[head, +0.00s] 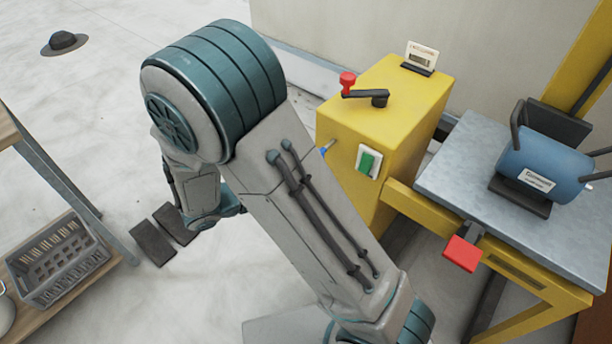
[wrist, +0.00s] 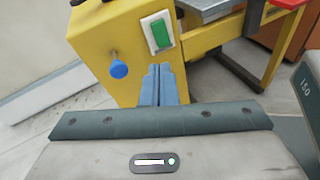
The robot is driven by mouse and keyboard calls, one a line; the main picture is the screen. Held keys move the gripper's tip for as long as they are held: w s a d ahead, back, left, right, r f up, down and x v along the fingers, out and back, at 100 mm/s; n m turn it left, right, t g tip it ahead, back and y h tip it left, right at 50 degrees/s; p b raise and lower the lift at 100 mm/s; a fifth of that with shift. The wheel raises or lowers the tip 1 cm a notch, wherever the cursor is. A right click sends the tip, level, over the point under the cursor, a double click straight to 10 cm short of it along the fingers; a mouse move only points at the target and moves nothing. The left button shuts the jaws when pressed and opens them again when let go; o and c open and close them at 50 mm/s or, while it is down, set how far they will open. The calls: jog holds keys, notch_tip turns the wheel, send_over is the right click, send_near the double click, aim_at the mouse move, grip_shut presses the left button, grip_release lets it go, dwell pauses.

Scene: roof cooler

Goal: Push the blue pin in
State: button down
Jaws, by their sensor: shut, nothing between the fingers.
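The blue pin (wrist: 118,69) shows in the wrist view as a round blue knob on a short stem, standing out from the face of the yellow box (wrist: 95,40). In the head view only a small blue bit of the pin (head: 323,151) shows at the left side of the yellow box (head: 375,130), beside my arm. My gripper (wrist: 160,70) is shut and empty. In the wrist view its fingertips are to the right of the pin and a little below the green switch; I see no contact with the pin. I cannot make out the gripper in the head view.
A green switch (wrist: 159,33) is beside the pin; it also shows in the head view (head: 368,162). A red-knobbed lever (head: 365,92) tops the box. A bench (head: 470,165) with a blue motor (head: 540,165) stands right. A grey crate (head: 62,262) sits lower left.

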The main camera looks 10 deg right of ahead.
jog(key=w+a+f+n+t+b, duration=0.2)
jog(key=a+f+n+t+b, duration=0.1)
jog(key=a+f+n+t, duration=0.25)
jog(key=b+x, duration=0.2)
jog(key=x, duration=1.1)
jog(key=shift+w+f, duration=0.3)
jog(key=shift+w, duration=0.15)
jog(key=shift+d, duration=0.1)
